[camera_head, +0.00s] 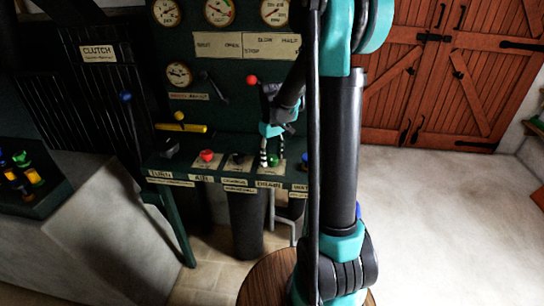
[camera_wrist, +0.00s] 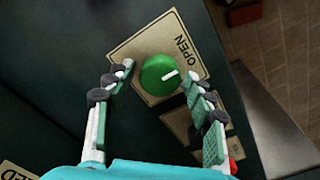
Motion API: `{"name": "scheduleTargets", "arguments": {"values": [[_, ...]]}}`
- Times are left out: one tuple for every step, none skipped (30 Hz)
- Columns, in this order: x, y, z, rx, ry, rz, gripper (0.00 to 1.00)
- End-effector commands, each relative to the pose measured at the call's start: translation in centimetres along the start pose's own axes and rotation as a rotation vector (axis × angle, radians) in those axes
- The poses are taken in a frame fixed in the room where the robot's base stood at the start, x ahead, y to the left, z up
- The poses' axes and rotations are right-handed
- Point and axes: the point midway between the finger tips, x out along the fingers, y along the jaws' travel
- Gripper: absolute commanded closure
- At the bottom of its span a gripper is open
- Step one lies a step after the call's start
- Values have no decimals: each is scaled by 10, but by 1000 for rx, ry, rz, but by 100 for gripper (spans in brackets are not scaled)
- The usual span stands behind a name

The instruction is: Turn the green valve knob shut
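The green valve knob (camera_wrist: 160,76) is a round green disc with a white pointer line on top. It sits on a tan plate (camera_wrist: 128,49) marked OPEN, and the line points toward the upper right, toward that word. In the head view the green knob (camera_head: 273,160) shows small on the console shelf. My gripper (camera_wrist: 164,84) is open, with one finger on each side of the knob; gaps show between the fingers and the knob. In the head view my gripper (camera_head: 269,152) hangs over the shelf at the knob. Whether the fingertips are level with the knob is unclear.
On the same shelf (camera_head: 222,178) stand a red knob (camera_head: 207,156) and a dark knob (camera_head: 238,159) to the left. A red-tipped lever (camera_head: 252,80) and a yellow handle (camera_head: 182,128) stick out nearby. Open floor (camera_head: 440,215) lies at right.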

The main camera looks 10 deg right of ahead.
Motion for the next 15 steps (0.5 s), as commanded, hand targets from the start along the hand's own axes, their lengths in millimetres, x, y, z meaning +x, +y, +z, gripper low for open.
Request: {"name": "scheduleTargets", "arguments": {"values": [[0,0,0,0,0,0,56],[0,0,0,0,0,0,60],[0,0,0,0,0,0,65],[0,0,0,0,0,0,68],[0,0,0,0,0,0,72],[0,0,0,0,0,0,77],[0,0,0,0,0,0,81],[0,0,0,0,0,0,85],[0,0,0,0,0,0,89],[0,0,0,0,0,0,89],[0,0,0,1,0,0,89],[0,0,0,2,0,0,89],[0,0,0,4,0,0,89],[0,0,0,7,0,0,89],[0,0,0,13,0,0,89]]}}
